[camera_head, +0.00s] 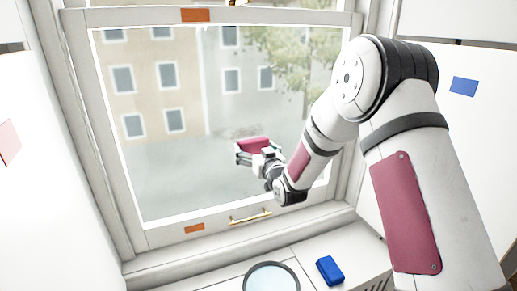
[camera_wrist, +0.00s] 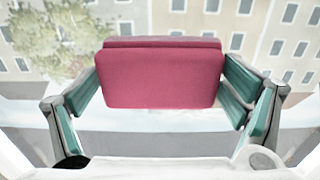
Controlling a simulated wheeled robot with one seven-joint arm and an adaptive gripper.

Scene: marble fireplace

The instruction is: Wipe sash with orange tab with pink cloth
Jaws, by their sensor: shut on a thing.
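The sash (camera_head: 98,130) is a white-framed window pane with one orange tab (camera_head: 195,15) on its top rail and another orange tab (camera_head: 194,228) on its bottom rail. A brass handle (camera_head: 250,217) is on the bottom rail. My gripper (camera_head: 254,154) is in front of the lower middle of the glass, shut on the pink cloth (camera_head: 252,145). In the wrist view the cloth (camera_wrist: 162,78) is a thick folded pad between my two fingers (camera_wrist: 162,85), with the glass behind it. I cannot tell whether the cloth touches the glass.
A blue block (camera_head: 330,270) and a round dark-rimmed dish (camera_head: 271,278) with pale blue inside are on the sill below. A blue patch (camera_head: 463,87) is on the right wall panel and a pink patch (camera_head: 8,142) on the left one. The glass left of my gripper is clear.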

